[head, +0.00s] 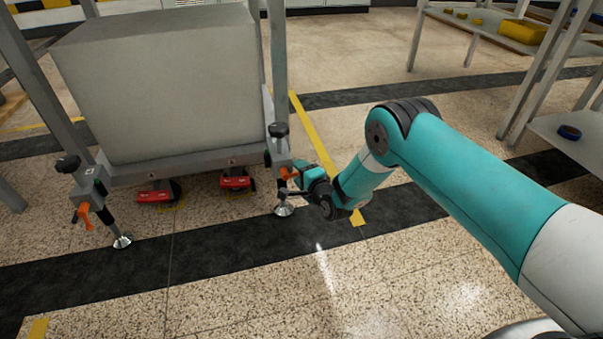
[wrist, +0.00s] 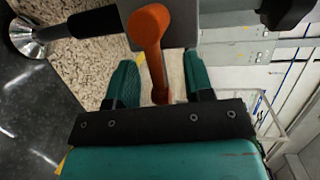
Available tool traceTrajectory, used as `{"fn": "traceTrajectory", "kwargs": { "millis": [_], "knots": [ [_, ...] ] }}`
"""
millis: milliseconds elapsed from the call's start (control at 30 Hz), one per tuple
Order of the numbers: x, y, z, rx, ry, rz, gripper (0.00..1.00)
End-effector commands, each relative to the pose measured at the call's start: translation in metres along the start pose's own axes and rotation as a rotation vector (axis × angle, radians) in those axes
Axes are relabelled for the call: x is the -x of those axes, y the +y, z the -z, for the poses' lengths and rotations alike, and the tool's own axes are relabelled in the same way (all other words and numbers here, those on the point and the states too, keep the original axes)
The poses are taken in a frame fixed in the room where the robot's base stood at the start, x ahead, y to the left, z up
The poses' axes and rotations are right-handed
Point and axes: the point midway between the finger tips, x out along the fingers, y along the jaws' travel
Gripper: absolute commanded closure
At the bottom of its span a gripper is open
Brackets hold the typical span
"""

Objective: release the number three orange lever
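Two orange levers show in the head view, one (head: 84,215) on the cart's left front leg and one (head: 288,173) on its right front leg. No lever number is readable. My gripper (head: 300,178) is at the right front lever. In the wrist view that orange lever (wrist: 149,28) runs from its round boss down between the two teal fingers of my gripper (wrist: 160,72). The fingers are apart, with a visible gap on each side of the lever. The lever's lower end reaches close to the dark gripper body.
The grey cart (head: 160,90) carries a big block and has levelling feet, such as the right one (head: 284,210). Red casters (head: 237,181) sit under it. Open floor lies in front. A table (head: 480,20) with yellow items stands at the back right.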

Motion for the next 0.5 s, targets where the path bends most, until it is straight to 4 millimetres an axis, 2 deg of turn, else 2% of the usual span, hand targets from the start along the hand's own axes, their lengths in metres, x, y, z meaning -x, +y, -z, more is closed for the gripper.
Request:
{"fn": "traceTrajectory", "kwargs": {
  "millis": [233,500],
  "knots": [
    [0.008,-0.001,0.001,0.000,-0.001,-0.002,0.53],
    [0.048,-0.002,0.001,-0.002,-0.001,-0.006,0.53]
  ]
}}
